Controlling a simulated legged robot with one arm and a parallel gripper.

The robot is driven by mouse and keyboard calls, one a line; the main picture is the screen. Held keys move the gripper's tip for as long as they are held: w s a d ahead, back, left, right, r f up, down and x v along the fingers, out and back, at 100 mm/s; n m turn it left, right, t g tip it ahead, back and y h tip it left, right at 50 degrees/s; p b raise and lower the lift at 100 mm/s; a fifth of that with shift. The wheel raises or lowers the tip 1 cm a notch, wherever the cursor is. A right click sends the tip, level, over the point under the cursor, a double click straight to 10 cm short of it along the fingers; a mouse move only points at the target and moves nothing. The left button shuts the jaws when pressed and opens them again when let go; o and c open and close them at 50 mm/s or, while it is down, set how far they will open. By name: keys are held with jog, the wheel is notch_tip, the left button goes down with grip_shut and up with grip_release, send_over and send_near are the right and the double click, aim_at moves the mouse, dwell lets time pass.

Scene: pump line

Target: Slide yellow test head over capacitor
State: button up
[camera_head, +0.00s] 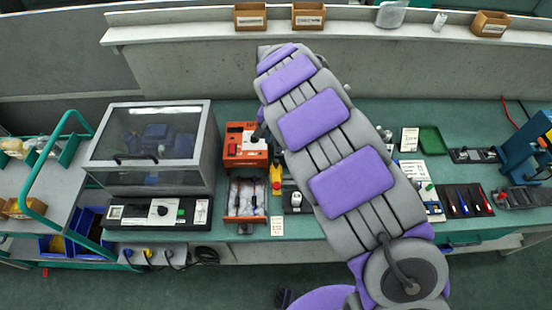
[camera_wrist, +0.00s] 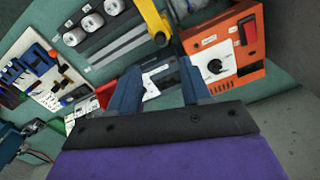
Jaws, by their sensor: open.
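The yellow test head (camera_head: 276,177) is beside the orange unit, left of my arm in the head view. In the wrist view a yellow part (camera_wrist: 152,20) shows at the top, beyond my fingers. My gripper (camera_wrist: 160,82) has two blue fingers, apart, with nothing held between them. A grey device with a pale face lies beyond the gap. Several grey-white round parts (camera_wrist: 93,20) sit in a dark strip at the upper left; I cannot tell whether one is the capacitor. In the head view my arm hides most of the gripper and the bench beneath.
The orange unit (camera_head: 245,145) with a dial (camera_wrist: 214,67) is close to the right finger. An open tray (camera_head: 246,198) holds clear bags. A clear-lidded box (camera_head: 152,148) stands left. A tool mat (camera_head: 466,200) and blue press (camera_head: 528,150) are right. A wall rises behind.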

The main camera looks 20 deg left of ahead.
aim_at(276, 161)
notch_tip(276, 161, down, 11)
jog(key=shift+a+f+b, duration=0.1)
jog(key=shift+f+b, duration=0.05)
jog(key=shift+b, duration=0.3)
grip_shut()
dwell(0.3)
